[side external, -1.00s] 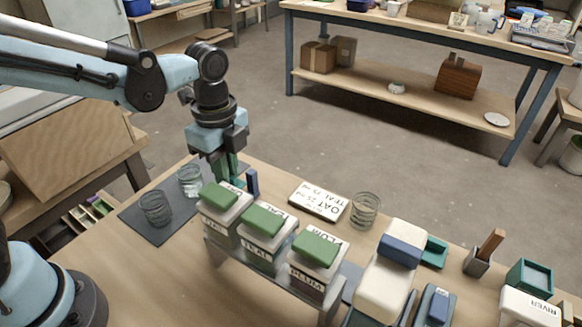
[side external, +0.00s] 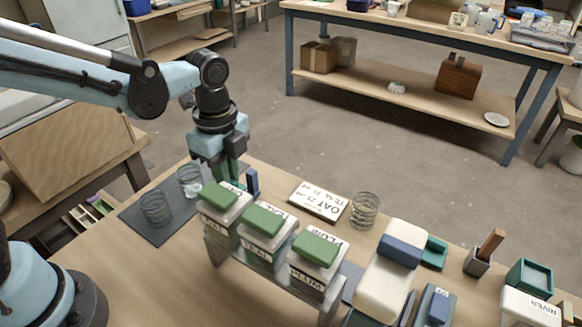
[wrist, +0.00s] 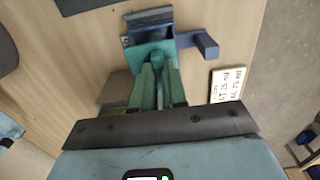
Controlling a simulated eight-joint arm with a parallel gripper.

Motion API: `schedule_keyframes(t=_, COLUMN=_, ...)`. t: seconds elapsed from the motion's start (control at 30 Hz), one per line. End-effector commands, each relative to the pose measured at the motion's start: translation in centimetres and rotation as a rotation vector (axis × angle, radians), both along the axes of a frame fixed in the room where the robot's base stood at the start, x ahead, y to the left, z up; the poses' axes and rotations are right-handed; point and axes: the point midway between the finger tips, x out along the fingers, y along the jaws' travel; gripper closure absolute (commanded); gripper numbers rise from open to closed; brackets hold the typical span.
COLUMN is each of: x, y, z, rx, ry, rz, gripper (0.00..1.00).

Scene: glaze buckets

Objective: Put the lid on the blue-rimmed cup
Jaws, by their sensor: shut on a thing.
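My gripper (side external: 232,178) is low behind the left green-lidded canister (side external: 224,206), which hides its fingertips in the side view. In the wrist view its green fingers (wrist: 156,70) are shut on a small teal piece (wrist: 150,50), at a dark open-topped container (wrist: 149,22). A blue upright part (wrist: 198,42) sticks out beside it and also shows in the side view (side external: 252,181). Glass jars stand at the left (side external: 156,208), next to it (side external: 190,181) and right of the card (side external: 364,210). I cannot make out a blue-rimmed cup or its lid for sure.
Green-lidded canisters labelled TEAL (side external: 261,244) and PLUM (side external: 314,270) stand on a grey rack. A dark mat (side external: 143,227) lies under two jars. A white card (side external: 318,200) reads OAT and TEAL amounts.

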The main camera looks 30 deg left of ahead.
Motion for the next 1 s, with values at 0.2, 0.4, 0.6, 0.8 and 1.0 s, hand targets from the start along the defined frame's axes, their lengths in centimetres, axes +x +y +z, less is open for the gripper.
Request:
schedule_keyframes(t=0.2, x=0.0, y=0.0, z=-0.3, rx=0.000, ry=0.000, rz=0.000, gripper=1.00)
schedule_keyframes(t=0.4, x=0.0, y=0.0, z=-0.5, rx=0.000, ry=0.000, rz=0.000, gripper=0.83)
schedule_keyframes(t=0.6, x=0.0, y=0.0, z=-0.5, rx=0.000, ry=0.000, rz=0.000, gripper=0.58)
schedule_keyframes(t=0.8, x=0.0, y=0.0, z=-0.5, rx=0.000, ry=0.000, rz=0.000, gripper=0.58)
schedule_keyframes(t=1.0, x=0.0, y=0.0, z=0.5, rx=0.000, ry=0.000, rz=0.000, gripper=0.58)
